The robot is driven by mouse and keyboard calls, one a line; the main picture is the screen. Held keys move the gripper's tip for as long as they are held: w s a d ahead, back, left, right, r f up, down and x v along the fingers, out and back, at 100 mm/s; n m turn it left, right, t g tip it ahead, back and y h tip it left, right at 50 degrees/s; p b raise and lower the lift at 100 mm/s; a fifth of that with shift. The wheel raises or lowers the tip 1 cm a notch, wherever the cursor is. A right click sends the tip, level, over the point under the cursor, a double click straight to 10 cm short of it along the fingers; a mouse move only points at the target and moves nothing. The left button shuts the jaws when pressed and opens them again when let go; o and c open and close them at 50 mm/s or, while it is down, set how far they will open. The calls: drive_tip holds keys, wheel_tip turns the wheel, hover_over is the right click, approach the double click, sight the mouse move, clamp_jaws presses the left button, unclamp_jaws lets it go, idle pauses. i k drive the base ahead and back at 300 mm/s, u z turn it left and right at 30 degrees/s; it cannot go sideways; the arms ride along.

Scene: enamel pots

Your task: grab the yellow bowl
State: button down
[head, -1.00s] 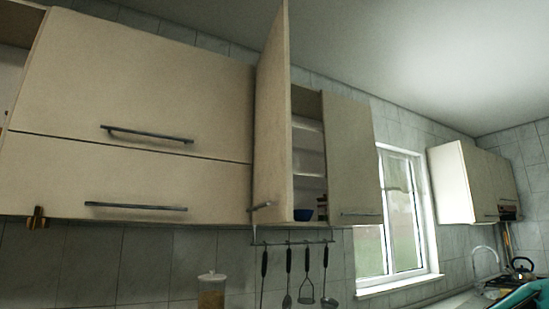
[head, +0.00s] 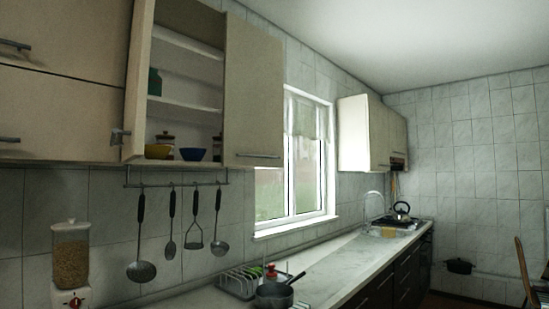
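A yellow bowl (head: 158,151) sits on the bottom shelf of the open upper cabinet (head: 186,97), at the left in the head view. A dark blue bowl (head: 193,154) stands to its right on the same shelf. A jar (head: 165,139) shows behind the yellow bowl. The cabinet door (head: 138,85) stands open to the left of the bowls. My gripper is not in view.
Ladles and other utensils (head: 194,231) hang from a rail under the cabinet. Below, the counter (head: 335,265) holds a saucepan (head: 273,293), a dish rack (head: 238,281) and a grain dispenser (head: 71,255). A chair (head: 524,270) stands far right.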

sight(151, 152)
drive_tip(key=z, duration=1.15)
drive_tip(key=i, duration=0.65)
drive_tip(key=u, duration=2.4)
